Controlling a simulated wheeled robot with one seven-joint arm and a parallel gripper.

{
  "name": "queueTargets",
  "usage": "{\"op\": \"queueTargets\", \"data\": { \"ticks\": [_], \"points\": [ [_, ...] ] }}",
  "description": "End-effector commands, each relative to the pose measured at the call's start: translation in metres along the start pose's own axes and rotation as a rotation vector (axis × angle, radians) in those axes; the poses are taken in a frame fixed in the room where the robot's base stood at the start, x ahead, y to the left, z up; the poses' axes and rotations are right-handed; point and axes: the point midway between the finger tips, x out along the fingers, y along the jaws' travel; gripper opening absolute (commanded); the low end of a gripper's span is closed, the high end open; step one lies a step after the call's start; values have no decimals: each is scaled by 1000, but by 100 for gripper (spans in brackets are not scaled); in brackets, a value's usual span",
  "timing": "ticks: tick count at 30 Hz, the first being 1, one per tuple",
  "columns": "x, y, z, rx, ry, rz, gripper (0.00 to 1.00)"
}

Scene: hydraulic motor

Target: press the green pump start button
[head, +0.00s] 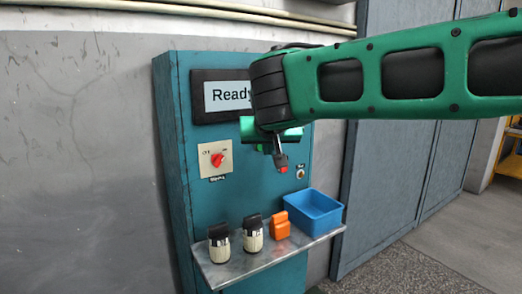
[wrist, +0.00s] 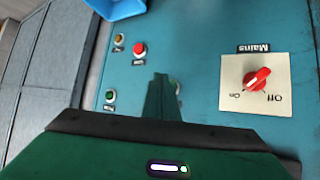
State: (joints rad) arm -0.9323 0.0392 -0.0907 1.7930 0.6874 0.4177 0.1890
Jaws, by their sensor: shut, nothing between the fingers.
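My gripper (head: 281,162) is shut and empty, hanging in front of the teal control cabinet (head: 178,150). In the wrist view its closed fingers (wrist: 160,78) point at the panel among the buttons. A green button (wrist: 110,93) with a small label, too small to read, shows left of the fingers. A second green button (wrist: 178,87) is partly hidden just right of them. I cannot tell from the labels which is pump start. In the head view my arm and gripper hide the green buttons. I cannot tell whether the fingertips touch the panel.
A red button (wrist: 139,48) and an amber one (wrist: 118,39) are nearby. The red mains knob (wrist: 257,79) points toward On. The display (head: 228,95) shows "Ready". A metal shelf (head: 215,275) below holds two dark-capped jars, an orange item (head: 280,226) and a blue bin (head: 325,223).

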Motion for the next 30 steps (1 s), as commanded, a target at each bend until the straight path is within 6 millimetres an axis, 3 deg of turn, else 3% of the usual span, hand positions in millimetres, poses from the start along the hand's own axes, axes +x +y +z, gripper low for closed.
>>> {"op": "queueTargets", "data": {
  "ticks": [30],
  "points": [
    [4, -5, -4, -1, 0, 0, 0]
  ]
}}
